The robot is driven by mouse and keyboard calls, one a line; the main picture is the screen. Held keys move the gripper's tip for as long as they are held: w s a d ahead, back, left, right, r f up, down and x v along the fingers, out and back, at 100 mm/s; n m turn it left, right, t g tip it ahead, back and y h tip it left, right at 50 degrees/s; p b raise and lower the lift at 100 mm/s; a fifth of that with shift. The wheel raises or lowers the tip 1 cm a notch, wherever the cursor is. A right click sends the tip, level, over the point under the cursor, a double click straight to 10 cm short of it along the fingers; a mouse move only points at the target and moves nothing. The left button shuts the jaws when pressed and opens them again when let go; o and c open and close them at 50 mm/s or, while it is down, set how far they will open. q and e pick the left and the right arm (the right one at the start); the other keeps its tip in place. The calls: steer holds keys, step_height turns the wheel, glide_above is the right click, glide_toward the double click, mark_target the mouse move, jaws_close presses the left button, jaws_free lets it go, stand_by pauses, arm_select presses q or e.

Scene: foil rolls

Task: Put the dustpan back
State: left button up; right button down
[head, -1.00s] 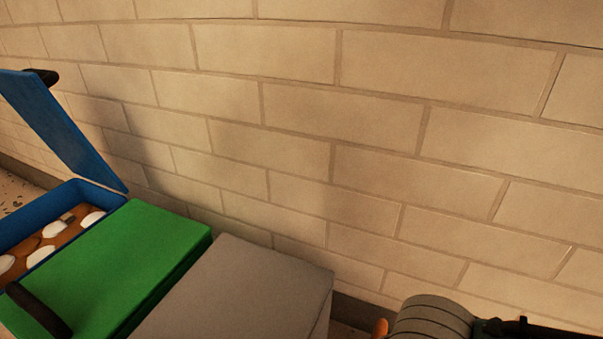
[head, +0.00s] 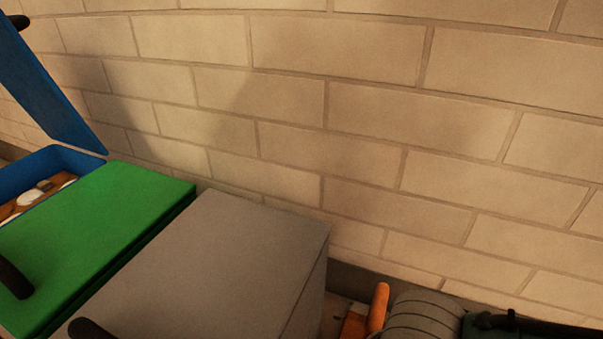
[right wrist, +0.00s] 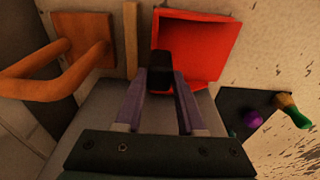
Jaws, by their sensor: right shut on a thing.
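In the right wrist view, the red dustpan (right wrist: 197,42) has a shallow tray and a short dark handle. My right gripper (right wrist: 160,78), with two purple fingers, is shut on that handle. The dustpan extends beyond the fingertips, over a speckled floor and the edge of a grey surface. I cannot tell whether it touches anything else. The dustpan does not show in the head view. My left gripper is in neither view.
A grey box (head: 215,250), a green box (head: 105,225) and an open blue box (head: 45,170) stand along a brick wall (head: 300,100). An orange handle (right wrist: 50,80) stands left of my fingers. A dark panel (right wrist: 240,105) with a purple ball lies right.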

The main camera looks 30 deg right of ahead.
steer(key=shift+f+b, duration=0.45)
steer(key=shift+f, duration=0.2)
stand_by(0.8)
steer(key=shift+c, duration=2.2)
jaws_free()
steer(key=r+p, duration=0.6)
steer(key=s+r+p, duration=0.1)
steer(key=r+p, duration=0.2)
steer(key=r, duration=0.1)
steer(key=shift+d+p, duration=0.4)
steer(key=shift+f, duration=0.1)
